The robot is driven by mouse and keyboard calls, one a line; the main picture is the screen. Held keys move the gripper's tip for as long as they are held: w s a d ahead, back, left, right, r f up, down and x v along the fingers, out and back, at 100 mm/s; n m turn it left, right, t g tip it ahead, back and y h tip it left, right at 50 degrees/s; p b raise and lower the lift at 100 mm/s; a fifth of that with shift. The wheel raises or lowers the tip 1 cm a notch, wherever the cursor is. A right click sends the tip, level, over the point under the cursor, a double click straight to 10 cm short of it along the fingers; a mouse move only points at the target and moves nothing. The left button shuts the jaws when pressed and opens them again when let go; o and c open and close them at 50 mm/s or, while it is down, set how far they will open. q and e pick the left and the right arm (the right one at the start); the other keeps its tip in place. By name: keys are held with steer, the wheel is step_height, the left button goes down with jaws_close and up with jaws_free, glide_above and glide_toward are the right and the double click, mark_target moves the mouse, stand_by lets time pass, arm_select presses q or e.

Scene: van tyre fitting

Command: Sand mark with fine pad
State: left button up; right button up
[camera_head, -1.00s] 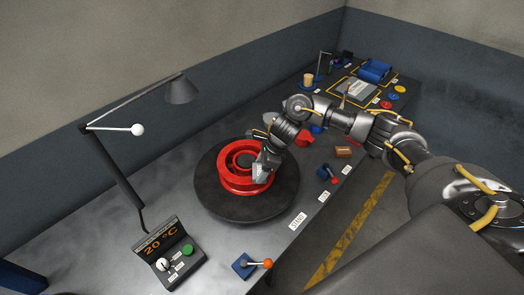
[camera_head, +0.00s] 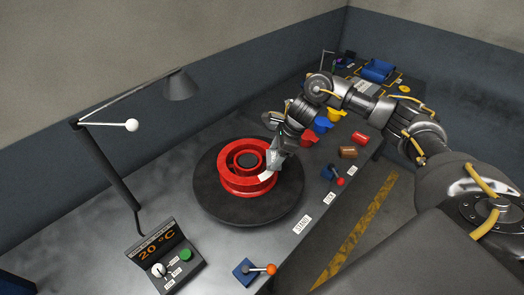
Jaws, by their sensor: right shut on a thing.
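A red wheel rim (camera_head: 230,183) lies flat on a dark round turntable (camera_head: 225,207) on the bench. A pale patch (camera_head: 266,176) shows on the rim's right side, just below my right gripper; I cannot tell whether it is the mark. My right gripper (camera_head: 275,161) is at the rim's right edge, pointing down. It is shut on a small grey thing, probably the pad, mostly hidden by the fingers. Whether it touches the rim is unclear. My left gripper is not in view.
Levers (camera_head: 333,174) (camera_head: 254,270) line the front edge. A lamp (camera_head: 181,86) and a temperature panel (camera_head: 165,255) stand left.

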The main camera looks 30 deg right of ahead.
steer(key=r, duration=0.1)
steer(key=r+p, duration=0.1)
steer(key=r, duration=0.1)
steer(key=shift+s+a+r, duration=0.1)
steer(key=shift+a+r, duration=0.05)
steer(key=shift+a, duration=0.05)
steer(key=shift+r+p, duration=1)
steer(key=shift+r, duration=0.55)
